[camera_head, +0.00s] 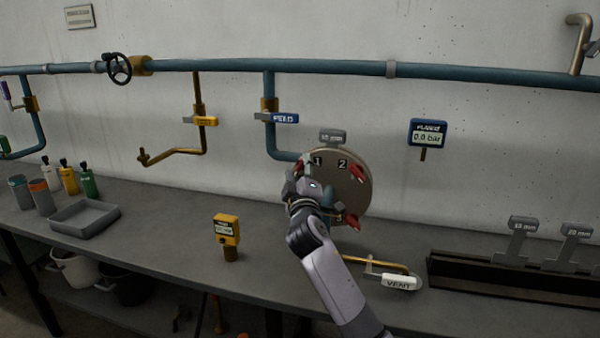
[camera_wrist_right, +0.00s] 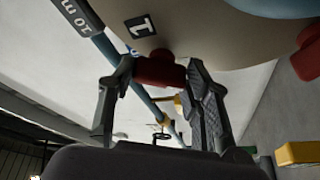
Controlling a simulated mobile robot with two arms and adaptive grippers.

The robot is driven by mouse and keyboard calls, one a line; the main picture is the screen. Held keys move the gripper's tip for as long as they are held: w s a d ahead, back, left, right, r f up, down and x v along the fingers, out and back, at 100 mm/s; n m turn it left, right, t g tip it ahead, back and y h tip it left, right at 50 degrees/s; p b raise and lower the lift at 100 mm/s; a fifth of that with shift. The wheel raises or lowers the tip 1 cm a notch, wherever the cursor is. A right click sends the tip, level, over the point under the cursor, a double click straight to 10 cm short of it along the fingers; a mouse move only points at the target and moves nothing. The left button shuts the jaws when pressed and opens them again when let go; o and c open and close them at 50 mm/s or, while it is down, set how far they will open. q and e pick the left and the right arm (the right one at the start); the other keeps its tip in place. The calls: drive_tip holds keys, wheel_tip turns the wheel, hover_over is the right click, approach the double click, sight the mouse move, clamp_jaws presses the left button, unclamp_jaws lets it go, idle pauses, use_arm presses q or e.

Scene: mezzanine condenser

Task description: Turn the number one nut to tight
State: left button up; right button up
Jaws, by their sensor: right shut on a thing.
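The round tan flange (camera_head: 345,195) stands upright behind the bench with red nuts around its face and the numbers 1, 2 and 3 on it. The number one nut (camera_wrist_right: 158,69) is red and sits beside the "1" label in the right wrist view. My right gripper (camera_head: 301,178) is at the flange's left side. In the wrist view my right gripper (camera_wrist_right: 161,80) has its two fingers on either side of this nut and is shut on it. The number two nut (camera_head: 357,172) and the lower nut (camera_head: 352,221) are free. My left gripper is out of view.
A "10 mm" tag (camera_head: 333,136) stands above the flange. The blue FEED handle (camera_head: 282,118) is on the pipe to the upper left. A VENT handle (camera_head: 399,282) lies right of my right arm. A yellow meter (camera_head: 226,230) stands left of it. Tagged wrenches (camera_head: 519,240) stand in a rack at right.

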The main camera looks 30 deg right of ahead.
drive_tip(key=o, duration=1.2)
drive_tip(key=shift+c, duration=0.2)
drive_tip(key=v, duration=1.2)
drive_tip(key=shift+f, duration=0.15)
